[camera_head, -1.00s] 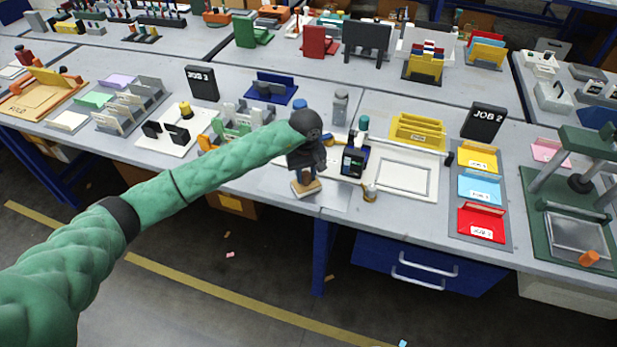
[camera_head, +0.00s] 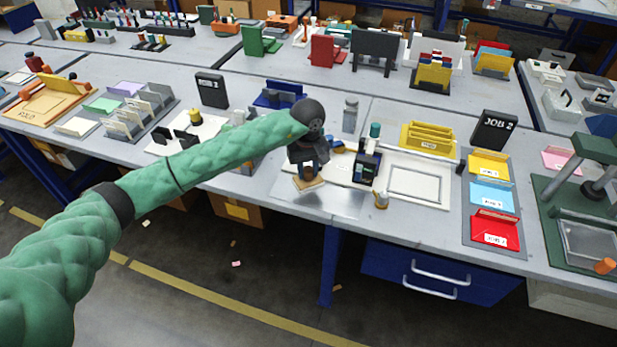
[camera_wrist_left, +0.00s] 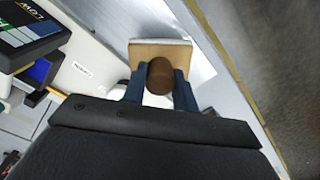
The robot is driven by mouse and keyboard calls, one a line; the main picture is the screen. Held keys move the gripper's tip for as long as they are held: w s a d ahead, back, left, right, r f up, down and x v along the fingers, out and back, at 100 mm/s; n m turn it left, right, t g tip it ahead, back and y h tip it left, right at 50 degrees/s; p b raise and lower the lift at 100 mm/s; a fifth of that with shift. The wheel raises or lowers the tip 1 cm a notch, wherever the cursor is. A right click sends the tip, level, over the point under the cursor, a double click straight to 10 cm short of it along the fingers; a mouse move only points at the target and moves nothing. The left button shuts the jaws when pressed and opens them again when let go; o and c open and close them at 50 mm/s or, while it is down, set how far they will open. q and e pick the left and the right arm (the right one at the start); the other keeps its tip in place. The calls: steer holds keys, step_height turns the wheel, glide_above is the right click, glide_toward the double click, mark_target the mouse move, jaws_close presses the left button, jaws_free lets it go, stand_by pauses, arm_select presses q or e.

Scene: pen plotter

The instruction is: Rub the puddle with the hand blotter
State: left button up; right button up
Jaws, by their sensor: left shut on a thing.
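My left gripper (camera_head: 308,166) is shut on the hand blotter (camera_head: 309,183), a tan block with a white underside and a brown round knob. In the left wrist view the gripper's dark fingers (camera_wrist_left: 160,88) close on both sides of the knob, with the blotter's block (camera_wrist_left: 158,52) beyond them. The blotter is over the table's front part, above a paler, shiny patch (camera_head: 335,201) that may be the puddle. I cannot tell whether the blotter touches the surface. My right gripper is not in view.
A dark device with a screen (camera_head: 367,166) stands just right of the blotter, on a white plotter bed (camera_head: 433,187). A small brass-coloured piece (camera_head: 381,199) stands near the front edge. Coloured trays (camera_head: 490,194) lie further right. The floor is open in front.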

arm_select(q)
steer(key=shift+r, duration=2.1)
